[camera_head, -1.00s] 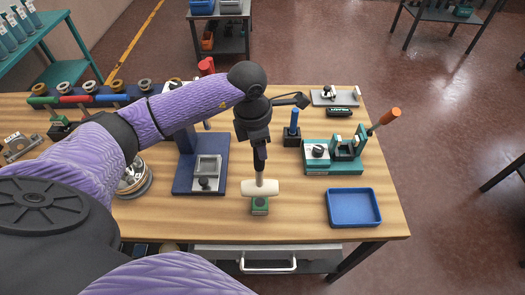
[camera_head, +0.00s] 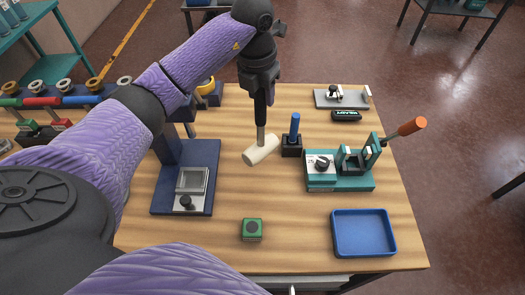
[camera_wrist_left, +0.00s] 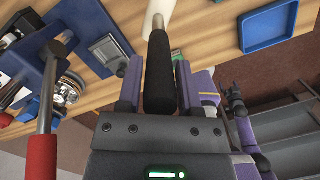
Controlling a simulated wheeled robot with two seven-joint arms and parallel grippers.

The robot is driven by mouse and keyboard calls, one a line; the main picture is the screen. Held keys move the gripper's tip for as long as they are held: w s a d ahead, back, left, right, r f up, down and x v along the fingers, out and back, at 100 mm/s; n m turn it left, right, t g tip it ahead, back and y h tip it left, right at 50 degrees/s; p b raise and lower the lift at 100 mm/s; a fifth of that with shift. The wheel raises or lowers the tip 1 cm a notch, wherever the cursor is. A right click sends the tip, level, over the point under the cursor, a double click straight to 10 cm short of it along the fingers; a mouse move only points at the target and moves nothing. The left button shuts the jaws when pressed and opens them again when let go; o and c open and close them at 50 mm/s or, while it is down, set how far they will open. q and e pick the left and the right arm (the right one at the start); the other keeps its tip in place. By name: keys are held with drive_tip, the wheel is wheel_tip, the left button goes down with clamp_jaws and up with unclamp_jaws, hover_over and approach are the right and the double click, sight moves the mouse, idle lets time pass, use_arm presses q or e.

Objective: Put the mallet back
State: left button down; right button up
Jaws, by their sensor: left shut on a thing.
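The mallet has a cream head (camera_head: 262,150) and a dark handle. My left gripper (camera_head: 261,98) is shut on the handle, with the head hanging down, slightly tilted, over the middle of the table. In the left wrist view the dark handle (camera_wrist_left: 161,72) lies between the fingers of my left gripper (camera_wrist_left: 160,92), with part of the cream head beyond it. A purple arm part shows at the right of that view, too small to tell its gripper's state.
A green block (camera_head: 252,231) sits near the front edge. The black holder with a blue-handled tool (camera_head: 294,128) stands just right of the mallet head. A teal fixture (camera_head: 340,184), a blue tray (camera_head: 363,232) and a navy press stand (camera_head: 186,205) surround open wood (camera_head: 270,195).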

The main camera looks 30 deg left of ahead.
sight(261, 127)
use_arm(q)
wheel_tip(261, 127, down, 10)
drive_tip(key=shift+r, duration=0.1)
drive_tip(key=shift+c, duration=1.4)
unclamp_jaws()
drive_tip(key=shift+s, duration=0.1)
drive_tip(key=r, duration=0.4)
drive_tip(key=s+r, duration=0.1)
drive_tip(key=r, duration=0.7)
drive_tip(key=shift+s+r, duration=0.1)
drive_tip(key=shift+s, duration=0.1)
